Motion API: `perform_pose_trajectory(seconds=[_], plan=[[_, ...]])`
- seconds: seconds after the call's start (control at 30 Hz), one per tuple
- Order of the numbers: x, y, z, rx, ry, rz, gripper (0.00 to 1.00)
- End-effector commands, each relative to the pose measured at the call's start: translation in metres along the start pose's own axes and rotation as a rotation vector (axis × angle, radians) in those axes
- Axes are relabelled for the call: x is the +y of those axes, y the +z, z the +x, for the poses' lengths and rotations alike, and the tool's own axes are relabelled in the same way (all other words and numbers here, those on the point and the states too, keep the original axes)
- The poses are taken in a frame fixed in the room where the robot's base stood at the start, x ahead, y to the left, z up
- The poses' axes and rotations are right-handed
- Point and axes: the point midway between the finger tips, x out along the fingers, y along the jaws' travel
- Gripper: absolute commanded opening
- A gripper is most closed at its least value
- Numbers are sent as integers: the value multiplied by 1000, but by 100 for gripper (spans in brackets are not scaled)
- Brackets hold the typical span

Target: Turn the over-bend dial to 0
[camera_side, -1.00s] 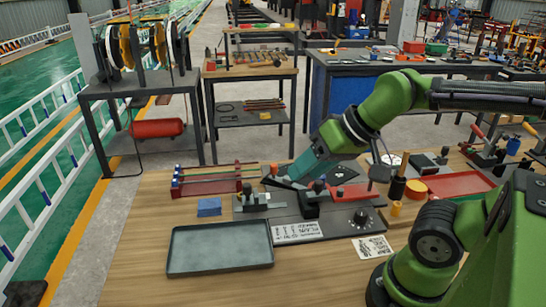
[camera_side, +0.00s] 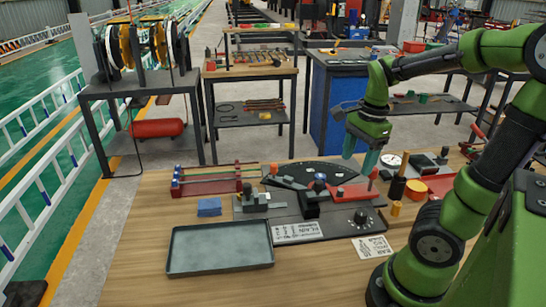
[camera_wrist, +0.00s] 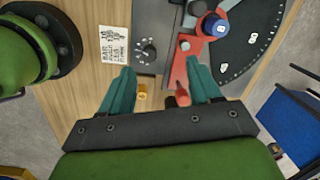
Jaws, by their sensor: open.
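The over-bend dial is a small black knob (camera_side: 361,216) with white marks around it on the dark plate at the right front of the bending fixture. It also shows in the wrist view (camera_wrist: 149,47), just beyond and between my fingertips; its setting is too small to read. My gripper (camera_side: 361,160) is open and empty, pointing down above the right end of the fixture, higher than the dial and behind it. In the wrist view its two teal fingers (camera_wrist: 162,76) are spread wide.
A red lever (camera_side: 352,192) with an upright red handle lies just behind the dial, under my gripper. A blue-topped post (camera_wrist: 214,25) stands beside it. A yellow peg (camera_side: 396,208) and a printed card (camera_side: 373,247) are near the dial. A grey tray (camera_side: 220,249) sits front left.

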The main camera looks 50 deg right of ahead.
Motion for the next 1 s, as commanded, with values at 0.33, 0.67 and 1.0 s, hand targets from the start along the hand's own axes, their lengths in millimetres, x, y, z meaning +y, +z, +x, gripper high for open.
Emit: perform_pose_trajectory(seconds=[0.33,0.67,1.0], plan=[[14,-35,-6,92,85,653,63],[19,-36,37,94,92,673,63],[27,-41,106,97,90,676,63]])
